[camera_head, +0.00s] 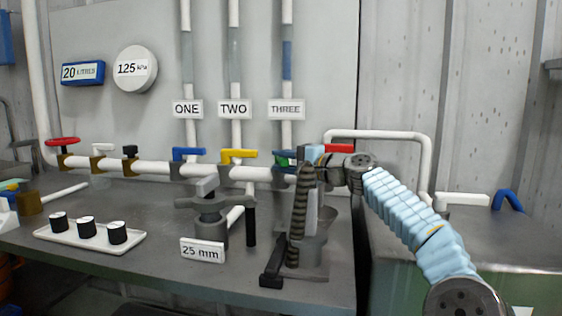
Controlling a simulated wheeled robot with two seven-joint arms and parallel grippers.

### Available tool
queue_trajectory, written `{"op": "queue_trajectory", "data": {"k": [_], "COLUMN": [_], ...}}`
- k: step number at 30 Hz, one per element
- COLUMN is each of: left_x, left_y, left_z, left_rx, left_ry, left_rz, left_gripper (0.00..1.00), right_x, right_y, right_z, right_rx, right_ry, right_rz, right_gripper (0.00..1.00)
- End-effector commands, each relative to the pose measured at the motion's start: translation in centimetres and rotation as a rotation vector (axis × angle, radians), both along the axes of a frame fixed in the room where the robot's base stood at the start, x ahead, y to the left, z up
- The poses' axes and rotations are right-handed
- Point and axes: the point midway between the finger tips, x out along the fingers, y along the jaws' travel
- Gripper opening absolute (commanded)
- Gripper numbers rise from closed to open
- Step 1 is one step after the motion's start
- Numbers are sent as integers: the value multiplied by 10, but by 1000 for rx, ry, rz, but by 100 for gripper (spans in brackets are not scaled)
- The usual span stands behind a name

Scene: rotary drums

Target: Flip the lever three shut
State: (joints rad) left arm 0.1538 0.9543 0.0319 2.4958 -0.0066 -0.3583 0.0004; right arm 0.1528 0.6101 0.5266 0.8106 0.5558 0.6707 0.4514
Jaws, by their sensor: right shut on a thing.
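The sign THREE (286,110) hangs below a clear vertical pipe with a blue section. Under it, a green lever (284,158) sits on the white horizontal pipe. My right gripper (299,160) is shut on this lever, with my blue-sleeved arm reaching in from the right. The gripper hides part of the lever and its valve, so its exact angle is hard to read. The blue lever (188,154) under ONE and the yellow lever (239,156) under TWO lie roughly along the pipe. My left gripper is not in view.
A grey clamp-like device (208,205) with a 25 mm sign (202,251) and an upright dark ribbed tool (300,215) stand in front of the pipe. A white tray (75,240) holds black cylinders at left. A red lever (338,148) is just right of my gripper.

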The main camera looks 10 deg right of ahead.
Motion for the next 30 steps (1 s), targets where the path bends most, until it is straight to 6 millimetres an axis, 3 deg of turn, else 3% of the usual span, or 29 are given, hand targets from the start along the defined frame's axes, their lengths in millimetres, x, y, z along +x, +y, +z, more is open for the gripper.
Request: {"op": "queue_trajectory", "data": {"k": [11,12,16,25,30], "left_x": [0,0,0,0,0], "left_y": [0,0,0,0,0], "left_z": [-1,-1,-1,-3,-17], "left_rx": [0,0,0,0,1], "left_ry": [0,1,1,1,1], "left_rz": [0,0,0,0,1], "left_gripper": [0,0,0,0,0], "right_x": [0,0,0,-2,-17], "right_y": [-5,-6,-5,-6,-23], "right_z": [-1,-1,-1,-1,-5], "right_rx": [-1,-2,-2,-1,-2], "right_ry": [-3,-2,-2,-3,-3], "right_rz": [20,19,20,20,18], "right_gripper": [0,31,49,49,49]}}
